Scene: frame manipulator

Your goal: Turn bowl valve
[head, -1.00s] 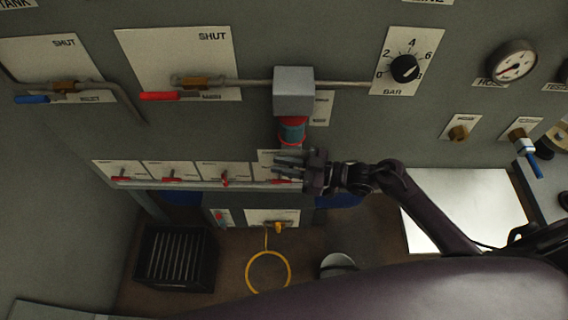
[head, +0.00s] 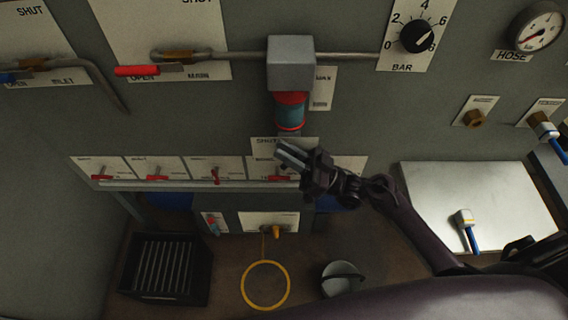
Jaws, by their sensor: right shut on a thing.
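A grey block (head: 291,64) on the wall pipe carries a teal and red bowl (head: 290,112) on its underside. Just below the bowl is a white plate marked SHUT (head: 264,143). My right gripper (head: 290,155) is in front of this plate, its fingers pointing left, and is shut on what I take to be the bowl valve's handle. The fingers hide the handle, so its angle cannot be told.
A row of plates with small red levers (head: 157,178) and a rail (head: 170,185) runs beside the gripper. Right is a white table (head: 440,190) with a blue-handled valve (head: 466,228). A black crate (head: 165,268), yellow ring (head: 266,286) and bucket (head: 341,278) stand below.

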